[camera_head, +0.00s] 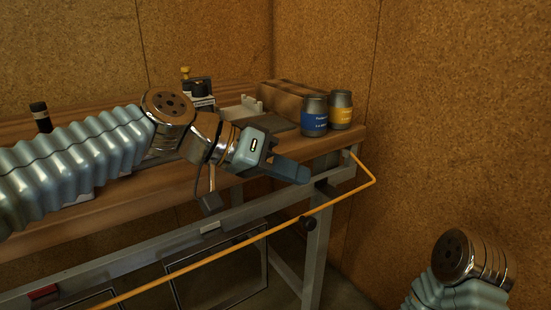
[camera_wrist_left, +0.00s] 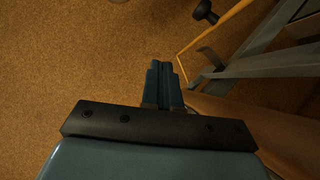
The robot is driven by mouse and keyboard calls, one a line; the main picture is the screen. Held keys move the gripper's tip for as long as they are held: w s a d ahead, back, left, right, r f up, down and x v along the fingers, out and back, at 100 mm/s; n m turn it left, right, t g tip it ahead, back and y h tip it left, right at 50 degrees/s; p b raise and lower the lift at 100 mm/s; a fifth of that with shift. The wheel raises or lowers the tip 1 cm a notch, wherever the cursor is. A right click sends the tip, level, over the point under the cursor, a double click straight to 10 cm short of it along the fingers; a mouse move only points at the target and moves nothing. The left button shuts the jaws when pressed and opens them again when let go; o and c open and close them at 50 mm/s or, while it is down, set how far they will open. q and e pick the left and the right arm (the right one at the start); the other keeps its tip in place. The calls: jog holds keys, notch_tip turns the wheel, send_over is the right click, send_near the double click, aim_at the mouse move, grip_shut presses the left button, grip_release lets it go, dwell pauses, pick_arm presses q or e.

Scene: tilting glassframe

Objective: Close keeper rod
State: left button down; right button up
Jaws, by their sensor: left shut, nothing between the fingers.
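The keeper rod (camera_head: 262,236) is a thin orange bar. It runs along the front of the bench from the lower left to a bend near the right end, where a short arm goes back to the bench frame. The bent end of the rod also shows in the left wrist view (camera_wrist_left: 213,34), beyond the fingertips. My left gripper (camera_head: 303,175) is shut and empty, above and behind the rod near its right end. In the left wrist view its fingers (camera_wrist_left: 162,68) are together, apart from the rod. My right gripper is out of view.
A wooden bench (camera_head: 100,212) holds a blue-labelled jar (camera_head: 314,116), a yellow-labelled jar (camera_head: 341,109) and a brown block (camera_head: 284,98). A black knob (camera_head: 307,222) sits by the rod. Dark-framed panes (camera_head: 215,283) hang below. A cork-like wall (camera_head: 450,110) stands to the right.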

aim_at(305, 225)
pick_arm(q)
jog(key=f+m+t+y+b, duration=0.1)
jog(key=f+b, duration=0.1)
jog(key=s+d+f+m+t+y+b, duration=0.1)
jog(key=f+b, duration=0.1)
jog(key=f, duration=0.1)
jog(key=s+f+m+t+y+b, duration=0.1)
jog(key=f+m+b, duration=0.1)
jog(key=shift+d+f+t, duration=0.15)
jog(key=shift+d+t, duration=0.1)
jog(key=shift+t, duration=0.15)
jog(key=shift+f+b, duration=0.65)
jog(key=shift+b, duration=0.1)
jog(key=shift+f, duration=0.15)
